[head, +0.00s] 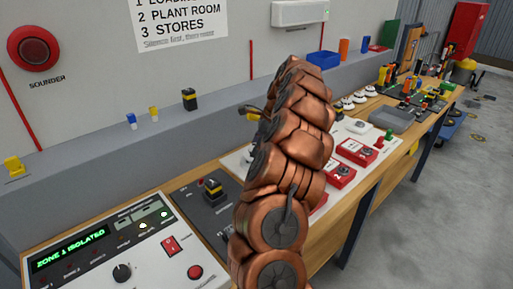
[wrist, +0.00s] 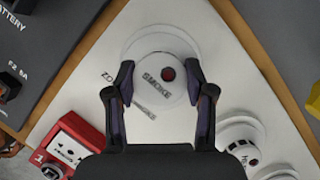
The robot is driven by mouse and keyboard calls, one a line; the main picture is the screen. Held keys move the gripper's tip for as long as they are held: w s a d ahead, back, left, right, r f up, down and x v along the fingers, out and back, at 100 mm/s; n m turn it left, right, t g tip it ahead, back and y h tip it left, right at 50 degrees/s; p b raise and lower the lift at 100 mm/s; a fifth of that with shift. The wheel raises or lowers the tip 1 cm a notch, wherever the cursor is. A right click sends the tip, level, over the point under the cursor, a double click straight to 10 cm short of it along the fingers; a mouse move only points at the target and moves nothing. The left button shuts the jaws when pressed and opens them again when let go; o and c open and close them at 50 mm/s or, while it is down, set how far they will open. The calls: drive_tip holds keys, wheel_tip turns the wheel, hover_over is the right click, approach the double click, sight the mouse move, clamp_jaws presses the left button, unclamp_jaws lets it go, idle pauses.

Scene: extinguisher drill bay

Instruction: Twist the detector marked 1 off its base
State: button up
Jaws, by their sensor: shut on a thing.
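In the wrist view, a round white detector (wrist: 160,82) reads SMOKE and has a dark red spot. My gripper (wrist: 162,88) is shut on it, one dark finger on each side. Its wider white base (wrist: 140,42) shows behind it on the white board; I cannot tell whether the two are still joined. Lettering on the board is partly covered, and no number is readable on the detector. In the head view, my copper-coloured arm hides the detector and most of the gripper.
A red call point (wrist: 72,145) marked 1 is at lower left in the wrist view, other white detectors (wrist: 240,140) at lower right. In the head view, the panel (head: 110,245) reads ZONE 1 ISOLATED. The bench's far end is crowded; the floor (head: 440,200) at right is open.

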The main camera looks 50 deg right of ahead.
drive_tip(key=shift+r+p, duration=0.8)
drive_tip(key=shift+r, duration=1.25)
